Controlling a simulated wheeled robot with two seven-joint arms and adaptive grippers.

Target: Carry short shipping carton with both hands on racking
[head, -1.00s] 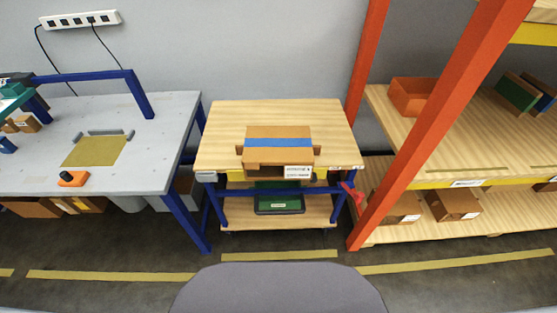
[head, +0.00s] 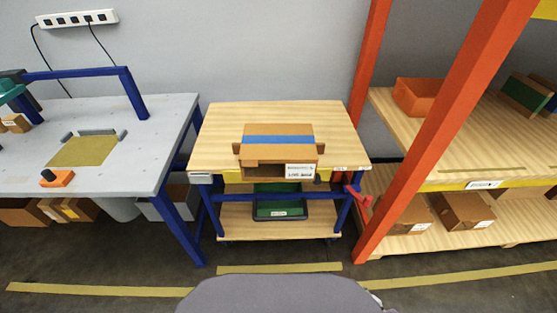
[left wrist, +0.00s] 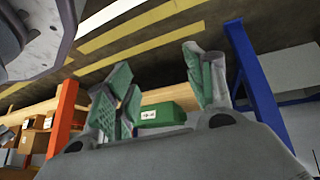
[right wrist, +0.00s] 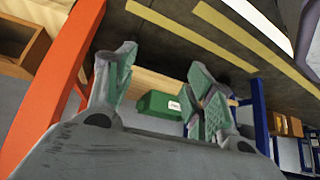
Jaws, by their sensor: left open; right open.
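The short shipping carton (head: 278,156), brown with a blue band on top and a white label on its front, sits on the wooden top of a small blue-framed table (head: 215,130). It has a small brown tab at each side. The racking (head: 430,135), with orange uprights and wooden shelves, stands at the right. My left gripper (left wrist: 165,85) is open and empty in the left wrist view. My right gripper (right wrist: 160,85) is open and empty in the right wrist view. Neither gripper shows in the head view, and the carton is not visible in either wrist view.
A grey workbench (head: 120,160) stands left of the table. A green bin (head: 280,204) is on the table's lower shelf. An orange bin (head: 415,96) and a green-fronted carton (head: 524,95) occupy the racking's upper shelf, with bare wood between them. Brown cartons (head: 466,210) are below.

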